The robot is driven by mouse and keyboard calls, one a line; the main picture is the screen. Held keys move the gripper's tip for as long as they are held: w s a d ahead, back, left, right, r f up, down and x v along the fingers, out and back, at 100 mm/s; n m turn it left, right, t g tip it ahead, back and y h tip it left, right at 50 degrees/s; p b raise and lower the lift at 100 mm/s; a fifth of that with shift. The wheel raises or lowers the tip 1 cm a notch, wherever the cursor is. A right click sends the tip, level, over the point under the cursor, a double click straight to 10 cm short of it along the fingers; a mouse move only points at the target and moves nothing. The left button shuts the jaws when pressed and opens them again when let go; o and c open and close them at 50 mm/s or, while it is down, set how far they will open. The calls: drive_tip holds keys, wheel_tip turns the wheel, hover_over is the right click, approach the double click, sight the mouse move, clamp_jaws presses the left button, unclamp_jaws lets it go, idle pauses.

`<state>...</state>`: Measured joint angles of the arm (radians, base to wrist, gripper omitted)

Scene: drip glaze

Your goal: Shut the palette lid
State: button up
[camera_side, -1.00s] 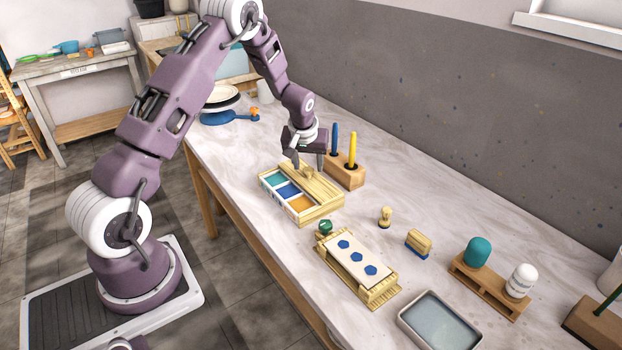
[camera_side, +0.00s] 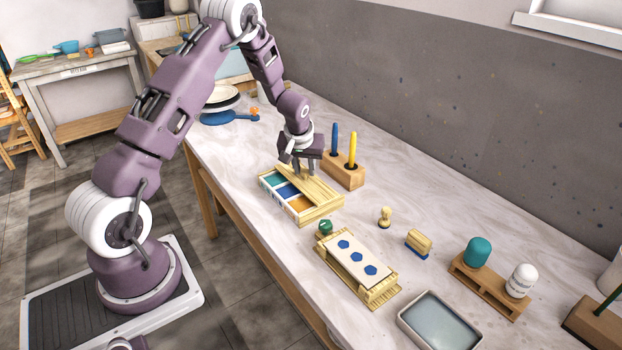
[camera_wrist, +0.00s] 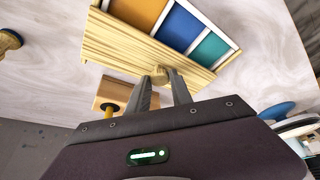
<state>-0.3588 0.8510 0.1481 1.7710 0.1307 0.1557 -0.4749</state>
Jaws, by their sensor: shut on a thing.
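The palette (camera_side: 322,215) is a pale wooden box on the table, with teal, blue and orange wells showing in a row along its left side. Its ribbed wooden lid (camera_side: 325,192) lies along the right side, and the three wells are uncovered. In the wrist view the lid (camera_wrist: 130,52) shows beside the orange, blue and teal wells. My gripper (camera_side: 304,170) is down at the lid. In the wrist view its fingers (camera_wrist: 163,84) are shut on the lid's small wooden knob (camera_wrist: 167,72), which they partly hide.
A wooden block (camera_side: 343,174) holding a blue and a yellow stick stands close behind my gripper. A board with a white slab and blue shapes (camera_side: 356,262) lies in front, with a green-topped item (camera_side: 325,227) at its corner.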

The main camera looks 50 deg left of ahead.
drive_tip(key=shift+s, duration=2.75)
drive_tip(key=o, duration=1.1)
drive_tip(key=shift+c, duration=0.2)
drive_tip(key=v, duration=0.6)
